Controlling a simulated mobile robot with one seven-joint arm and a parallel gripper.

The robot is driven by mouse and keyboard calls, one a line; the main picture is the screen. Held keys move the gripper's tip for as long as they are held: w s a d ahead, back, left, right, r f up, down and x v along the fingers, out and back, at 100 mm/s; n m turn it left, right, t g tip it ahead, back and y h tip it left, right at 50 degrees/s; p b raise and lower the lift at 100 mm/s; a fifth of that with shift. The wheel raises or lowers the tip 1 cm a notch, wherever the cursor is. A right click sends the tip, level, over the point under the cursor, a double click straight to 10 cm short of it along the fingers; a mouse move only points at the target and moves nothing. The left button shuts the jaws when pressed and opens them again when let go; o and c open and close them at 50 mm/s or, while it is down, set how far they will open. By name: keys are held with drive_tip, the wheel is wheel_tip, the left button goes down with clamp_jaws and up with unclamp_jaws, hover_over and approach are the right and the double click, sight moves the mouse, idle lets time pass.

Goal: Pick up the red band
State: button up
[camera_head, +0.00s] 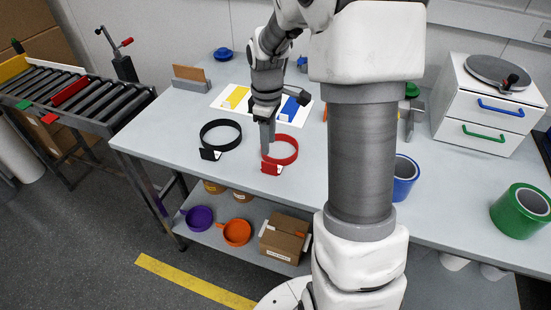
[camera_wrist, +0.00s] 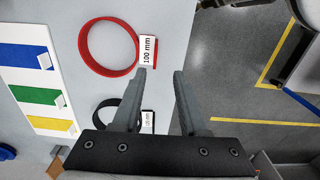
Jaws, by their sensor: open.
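The red band (camera_head: 295,153) is a ring standing on its edge on the grey table, with a white tag on its near side. In the wrist view the red band (camera_wrist: 83,48) lies left of and beyond my fingertips, and its tag (camera_wrist: 148,50) reads "100 mm". My gripper (camera_head: 267,148) points down at the band's left side in the head view and covers part of it. In the wrist view my gripper (camera_wrist: 160,73) is open with nothing between its fingers. The left fingertip appears near the tag's lower end; I cannot tell whether they touch.
A black band (camera_head: 222,122) with a white tag stands left of the red one. A white board (camera_head: 222,105) with coloured panels lies behind. A blue roll (camera_head: 405,180), a green roll (camera_head: 522,208) and a white drawer unit (camera_head: 478,135) stand right. The front edge is close.

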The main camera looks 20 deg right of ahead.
sight(271, 164)
wheel_tip(271, 164, down, 5)
drive_tip(key=shift+w+d+f+b, duration=0.1)
drive_tip(key=shift+d+f+b, duration=0.1)
drive_tip(key=shift+f, duration=1.15)
drive_tip(key=shift+w+d+f+b, duration=0.1)
drive_tip(key=shift+d+f+b, duration=0.05)
drive_tip(key=shift+f, duration=1.15)
clamp_jaws()
